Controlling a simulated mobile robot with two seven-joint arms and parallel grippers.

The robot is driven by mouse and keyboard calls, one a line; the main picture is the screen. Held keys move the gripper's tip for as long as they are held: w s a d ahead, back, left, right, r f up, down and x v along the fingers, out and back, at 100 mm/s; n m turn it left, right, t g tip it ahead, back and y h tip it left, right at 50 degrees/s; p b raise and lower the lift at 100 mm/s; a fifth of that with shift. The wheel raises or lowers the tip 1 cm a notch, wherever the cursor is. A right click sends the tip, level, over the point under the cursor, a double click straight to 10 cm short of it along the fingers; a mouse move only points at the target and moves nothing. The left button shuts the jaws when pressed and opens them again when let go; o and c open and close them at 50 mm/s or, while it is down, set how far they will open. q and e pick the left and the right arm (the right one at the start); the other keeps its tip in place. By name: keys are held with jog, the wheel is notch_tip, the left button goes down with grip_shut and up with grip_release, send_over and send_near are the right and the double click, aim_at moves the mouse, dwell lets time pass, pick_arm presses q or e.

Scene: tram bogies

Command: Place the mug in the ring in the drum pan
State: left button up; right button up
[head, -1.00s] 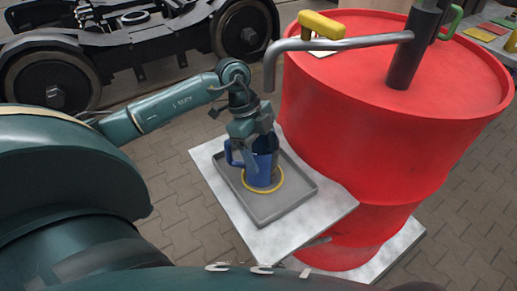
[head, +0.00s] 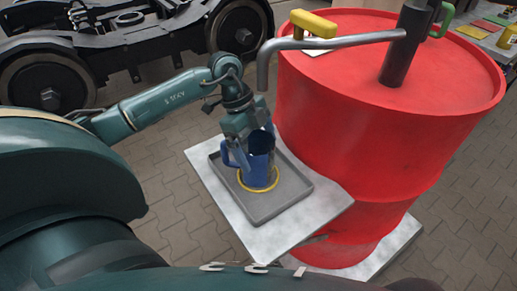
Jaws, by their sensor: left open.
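A blue mug (head: 260,165) stands upright in the grey drum pan (head: 296,191), inside the yellow ring (head: 258,188) marked on the pan's floor. The ring's front edge shows around the mug's base. The mug's handle is on its left side. My left gripper (head: 238,153) is open at the mug's upper left, with its fingers by the handle and the rim. Whether a finger still touches the mug cannot be told. My right gripper is not in view.
The pan sits on a pale slab (head: 300,222) beside a big red drum (head: 375,125). A grey pipe (head: 335,42) with a bent spout and a yellow handle (head: 313,23) overhangs from the drum's top. A bogie (head: 120,40) stands at the back left. Paved floor is clear at the left.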

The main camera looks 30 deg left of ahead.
pick_arm(q)
jog(key=v, duration=1.1)
jog(key=shift+f, duration=0.1)
